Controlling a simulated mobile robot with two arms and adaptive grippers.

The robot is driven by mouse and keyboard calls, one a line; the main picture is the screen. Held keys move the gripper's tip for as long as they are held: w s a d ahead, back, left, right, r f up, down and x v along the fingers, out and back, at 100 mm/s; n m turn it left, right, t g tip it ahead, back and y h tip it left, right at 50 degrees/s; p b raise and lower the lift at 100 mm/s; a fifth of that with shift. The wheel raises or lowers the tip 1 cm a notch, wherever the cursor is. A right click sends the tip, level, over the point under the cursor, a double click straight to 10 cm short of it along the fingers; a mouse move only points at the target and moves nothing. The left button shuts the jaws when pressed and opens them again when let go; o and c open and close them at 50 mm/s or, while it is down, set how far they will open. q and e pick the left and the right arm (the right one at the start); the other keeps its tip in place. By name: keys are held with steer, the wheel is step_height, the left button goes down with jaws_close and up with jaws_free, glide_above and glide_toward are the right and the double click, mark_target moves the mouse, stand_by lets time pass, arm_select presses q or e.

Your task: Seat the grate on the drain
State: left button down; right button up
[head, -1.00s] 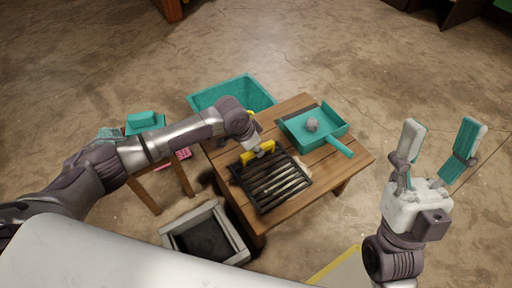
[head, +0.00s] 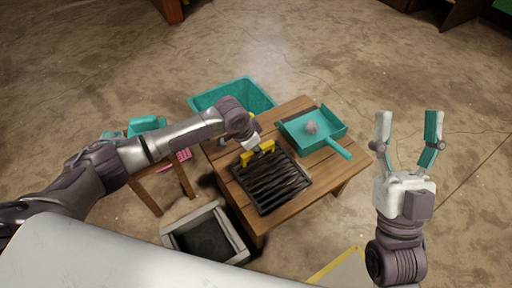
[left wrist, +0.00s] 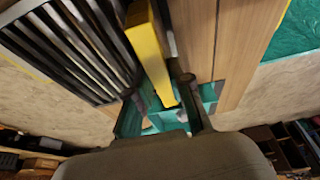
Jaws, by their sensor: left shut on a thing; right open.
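The dark slatted grate (head: 270,182) is at the front of the wooden table, and I cannot tell whether it lies flat or is slightly raised. A yellow grip bar (head: 258,153) runs along its far edge. My left gripper (head: 257,147) is shut on this bar. In the left wrist view the yellow bar (left wrist: 152,60) is between the teal fingers, beside the grate's slats (left wrist: 65,45). The drain (head: 232,233) is a square grey frame with a dark inside on the floor, left of the table. My right gripper (head: 407,150) is open and empty, right of the table.
A teal dustpan (head: 330,135) with a greyish lump (head: 311,127) is on the wooden table (head: 228,190). A teal bin (head: 200,103) stands behind it. A small stool (head: 150,185) with teal items is at left. A yellow-edged panel (head: 345,266) lies at the bottom. Floor at right is clear.

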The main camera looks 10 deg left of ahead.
arm_select(q)
steer(key=shift+r+p, duration=0.85)
steer(key=shift+p, duration=0.05)
steer(key=shift+r, duration=0.25)
steer(key=shift+r+p, duration=0.5)
steer(key=shift+p, duration=0.3)
steer(key=shift+r+p, duration=0.4)
steer(key=shift+p, duration=0.1)
arm_select(e)
steer(key=w+f+g+h, duration=0.2)
steer(key=f+g, duration=0.3)
steer(key=f, duration=0.3)
steer(key=w+d+f+g+h, duration=0.1)
steer(key=w+f+g+h, duration=0.1)
steer(key=f+g, duration=0.4)
steer(key=shift+d+f+g, duration=0.2)
steer(key=shift+f+g, duration=0.1)
steer(key=shift+f, duration=0.8)
